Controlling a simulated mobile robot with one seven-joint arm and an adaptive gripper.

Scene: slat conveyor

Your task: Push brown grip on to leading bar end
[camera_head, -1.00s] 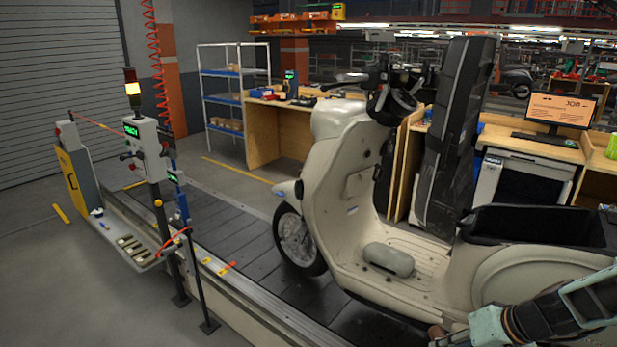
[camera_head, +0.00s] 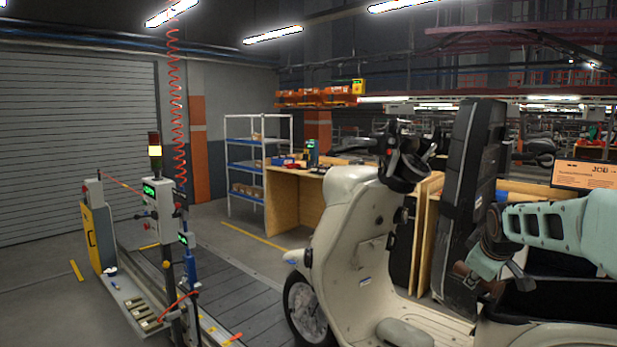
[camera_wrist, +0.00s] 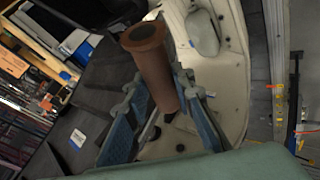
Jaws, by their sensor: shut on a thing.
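The brown grip (camera_wrist: 153,68) is a hollow tube with a flanged open end. My gripper (camera_wrist: 160,92) is shut on it, with blue fingers on both sides and the open end sticking out beyond them. In the head view my gripper (camera_head: 482,275) is at the right, in front of the tall black case, and brown ends of the grip (camera_head: 461,269) show beside it. The cream scooter (camera_head: 350,240) stands on the conveyor. Its dark handlebar (camera_head: 392,138) is up and left of my gripper, well apart from it. The bare bar end is too small to tell.
The tall black case (camera_head: 468,190) rises between my gripper and the wooden benches. A control post (camera_head: 158,210) with a red coiled hose stands left of the slat conveyor (camera_head: 225,285). Open air lies between my gripper and the handlebar.

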